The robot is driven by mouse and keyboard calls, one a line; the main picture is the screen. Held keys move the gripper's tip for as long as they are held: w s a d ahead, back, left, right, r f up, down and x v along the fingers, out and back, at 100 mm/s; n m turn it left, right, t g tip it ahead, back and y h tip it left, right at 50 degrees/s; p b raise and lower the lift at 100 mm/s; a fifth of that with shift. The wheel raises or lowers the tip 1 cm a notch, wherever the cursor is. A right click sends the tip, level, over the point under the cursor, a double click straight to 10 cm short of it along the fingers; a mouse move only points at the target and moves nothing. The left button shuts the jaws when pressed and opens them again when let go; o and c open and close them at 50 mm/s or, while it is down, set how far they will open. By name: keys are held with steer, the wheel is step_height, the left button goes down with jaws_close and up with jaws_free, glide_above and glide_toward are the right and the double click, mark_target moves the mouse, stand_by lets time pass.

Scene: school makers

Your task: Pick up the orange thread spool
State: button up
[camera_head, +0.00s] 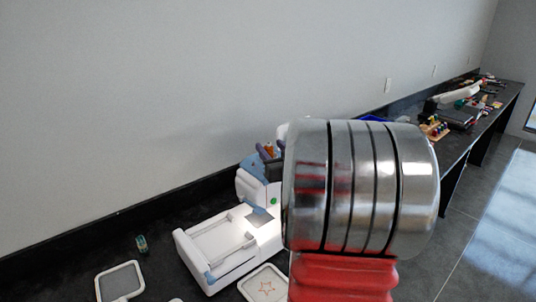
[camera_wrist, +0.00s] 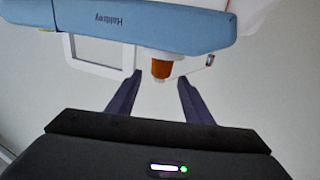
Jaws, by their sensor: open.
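The orange thread spool (camera_wrist: 161,68) shows in the wrist view against the blue panel edge of a white and blue sewing machine (camera_wrist: 130,24). It also shows small in the head view (camera_head: 269,148), at the top of the machine (camera_head: 228,243). My gripper (camera_wrist: 159,79) is open and empty. Its two dark fingers point toward the spool, which appears between the fingertips in the picture; I cannot tell whether it is within their reach. In the head view my arm's metal link hides the gripper and part of the machine.
The machine stands on a dark counter along a grey wall. Framed hoops (camera_head: 119,281) and (camera_head: 265,286) and a small greenish item (camera_head: 141,243) lie near it. Tools and a colourful block (camera_head: 435,128) sit farther along the counter. A pale frame (camera_wrist: 98,55) is close beside the spool.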

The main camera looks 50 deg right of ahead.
steer(key=shift+c, duration=0.5)
steer(key=c, duration=1)
step_height(320, 180, up, 10)
stand_by(0.4)
stand_by(0.4)
